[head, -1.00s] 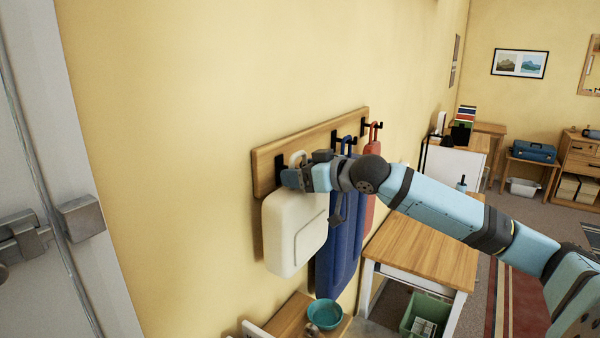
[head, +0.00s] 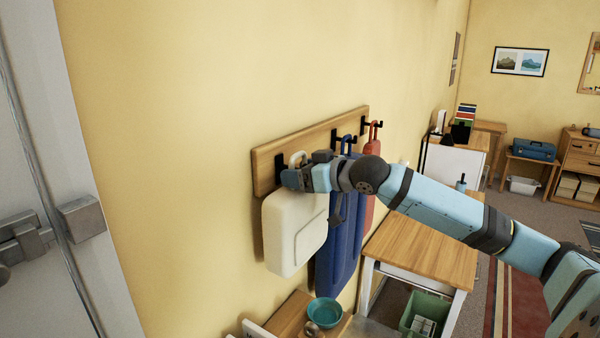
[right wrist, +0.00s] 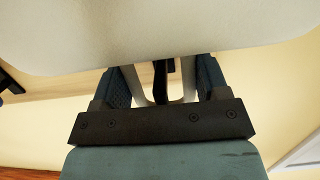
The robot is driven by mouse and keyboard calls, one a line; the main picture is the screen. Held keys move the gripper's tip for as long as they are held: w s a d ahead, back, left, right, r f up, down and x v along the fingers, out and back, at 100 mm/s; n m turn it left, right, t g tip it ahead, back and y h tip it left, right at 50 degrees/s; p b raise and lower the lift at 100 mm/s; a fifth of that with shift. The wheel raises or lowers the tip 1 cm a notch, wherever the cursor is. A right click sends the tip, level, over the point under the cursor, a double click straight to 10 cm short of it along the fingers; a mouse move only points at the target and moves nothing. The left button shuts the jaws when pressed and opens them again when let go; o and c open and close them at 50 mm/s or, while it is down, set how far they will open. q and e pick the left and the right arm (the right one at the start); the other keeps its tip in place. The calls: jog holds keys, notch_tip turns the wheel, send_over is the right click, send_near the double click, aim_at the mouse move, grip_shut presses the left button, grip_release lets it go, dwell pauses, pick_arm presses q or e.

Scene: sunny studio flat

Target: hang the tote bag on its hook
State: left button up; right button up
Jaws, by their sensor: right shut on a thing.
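The cream tote bag (head: 290,238) hangs upright against the wooden hook rail (head: 266,172) at its left end. My right gripper (head: 292,178) is at the top of the bag, shut on its handle loop. In the right wrist view, the pale bag (right wrist: 160,35) spans the top, and its strap runs between the two fingers of my right gripper (right wrist: 165,88). A black hook shows behind the strap there. Whether the loop sits over the hook is hidden by the gripper. My left gripper is not in view.
A blue item (head: 340,245) and a red item (head: 371,180) hang on hooks to the right. Below are a teal bowl (head: 324,311) on a wooden shelf and a wooden-topped table (head: 425,248). A door with a metal latch (head: 82,217) stands at the left.

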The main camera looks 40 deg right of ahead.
jog(key=shift+f, duration=0.4)
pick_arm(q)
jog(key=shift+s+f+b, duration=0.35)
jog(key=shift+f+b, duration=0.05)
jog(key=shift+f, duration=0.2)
pick_arm(e)
jog(key=shift+f, duration=0.5)
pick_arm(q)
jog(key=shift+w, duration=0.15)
pick_arm(e)
jog(key=shift+f, duration=0.1)
jog(key=shift+f, duration=0.2)
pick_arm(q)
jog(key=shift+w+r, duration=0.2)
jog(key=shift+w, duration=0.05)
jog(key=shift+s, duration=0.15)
pick_arm(e)
jog(key=shift+f, duration=0.1)
jog(key=o, duration=1.1)
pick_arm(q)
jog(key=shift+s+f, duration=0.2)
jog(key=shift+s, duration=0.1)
pick_arm(e)
jog(key=shift+o, duration=0.3)
